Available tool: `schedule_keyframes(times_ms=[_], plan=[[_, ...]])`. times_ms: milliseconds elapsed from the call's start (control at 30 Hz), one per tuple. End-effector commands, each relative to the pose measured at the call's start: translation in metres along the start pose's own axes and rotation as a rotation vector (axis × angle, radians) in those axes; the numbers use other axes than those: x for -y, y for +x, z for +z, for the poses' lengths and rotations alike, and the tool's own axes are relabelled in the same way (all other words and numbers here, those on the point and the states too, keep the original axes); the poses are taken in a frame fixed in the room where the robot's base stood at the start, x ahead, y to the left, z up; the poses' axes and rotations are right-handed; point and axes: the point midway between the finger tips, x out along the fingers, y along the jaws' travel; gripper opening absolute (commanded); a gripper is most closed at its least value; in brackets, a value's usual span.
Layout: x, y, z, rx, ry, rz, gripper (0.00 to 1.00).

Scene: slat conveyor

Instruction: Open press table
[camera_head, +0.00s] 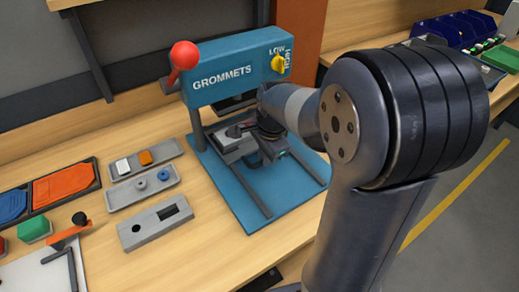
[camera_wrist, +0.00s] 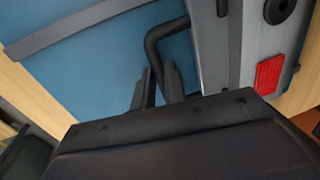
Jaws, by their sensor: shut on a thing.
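The grommet press (camera_head: 222,78) is a blue machine lettered "GROMMETS", standing on a blue base plate (camera_head: 245,205) with two dark rails. Its grey press table (camera_head: 232,150) sits low under the head, partly hidden by my arm. In the wrist view the grey table (camera_wrist: 236,50) lies at right, with a red patch and a black round part. A dark bent handle (camera_wrist: 158,42) runs along the table's side. My gripper (camera_wrist: 158,82) is shut on this handle, its fingers on either side of the bar. In the head view the fingertips are hidden behind my wrist.
A red ball lever (camera_head: 184,56) and a yellow knob (camera_head: 279,63) are on the press. Left are grey trays (camera_head: 145,160) with small parts, a slotted grey block (camera_head: 155,223) and orange and blue bins. The blue plate's front is clear between the rails.

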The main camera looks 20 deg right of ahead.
Motion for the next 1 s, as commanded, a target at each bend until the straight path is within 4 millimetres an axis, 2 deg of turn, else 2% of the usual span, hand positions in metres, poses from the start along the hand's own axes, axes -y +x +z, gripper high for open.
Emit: schedule_keyframes(times_ms=[300, 500, 700, 1000], plan=[[-0.071, -0.014, -0.001, -0.001, 0.004, 0.001, 0.0], [-0.106, -0.02, -0.002, -0.001, 0.003, 0.001, 0.0], [-0.127, -0.024, -0.002, 0.0, 0.003, 0.001, 0.0], [-0.133, -0.025, -0.002, 0.0, -0.001, 0.001, 0.0]])
